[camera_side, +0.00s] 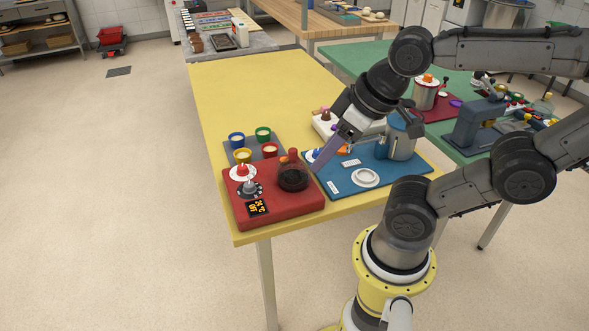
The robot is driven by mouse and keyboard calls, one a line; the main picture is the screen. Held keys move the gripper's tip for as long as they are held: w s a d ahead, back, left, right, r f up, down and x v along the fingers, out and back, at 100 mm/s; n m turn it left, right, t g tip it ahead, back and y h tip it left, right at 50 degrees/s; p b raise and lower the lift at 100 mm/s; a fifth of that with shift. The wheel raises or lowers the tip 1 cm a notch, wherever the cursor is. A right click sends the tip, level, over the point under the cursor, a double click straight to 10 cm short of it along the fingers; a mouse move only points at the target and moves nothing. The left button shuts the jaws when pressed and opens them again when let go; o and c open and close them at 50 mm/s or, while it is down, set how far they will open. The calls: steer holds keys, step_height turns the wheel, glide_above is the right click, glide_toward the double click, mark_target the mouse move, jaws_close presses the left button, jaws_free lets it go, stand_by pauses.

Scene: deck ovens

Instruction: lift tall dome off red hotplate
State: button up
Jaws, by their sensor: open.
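The red hotplate (272,210) sits at the near left corner of the yellow table, with knobs and a lit display on its left part. A clear, dark-tinted dome (293,173) with a reddish top stands upright on the dark burner at its right. My gripper (318,163) reaches down from the upper right, just right of the dome, with a long purplish finger slanting beside it. It is open and holds nothing. Seen from this side, I cannot tell whether a finger touches the dome. The second finger is not clearly visible.
A blue mat (340,188) to the right bears a white ring (366,177) and a blue-and-grey canister (402,138). Several coloured cups stand on a grey mat (280,138) behind the hotplate. The yellow table's far left (255,85) is clear.

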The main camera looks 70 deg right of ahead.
steer(key=shift+o, duration=1)
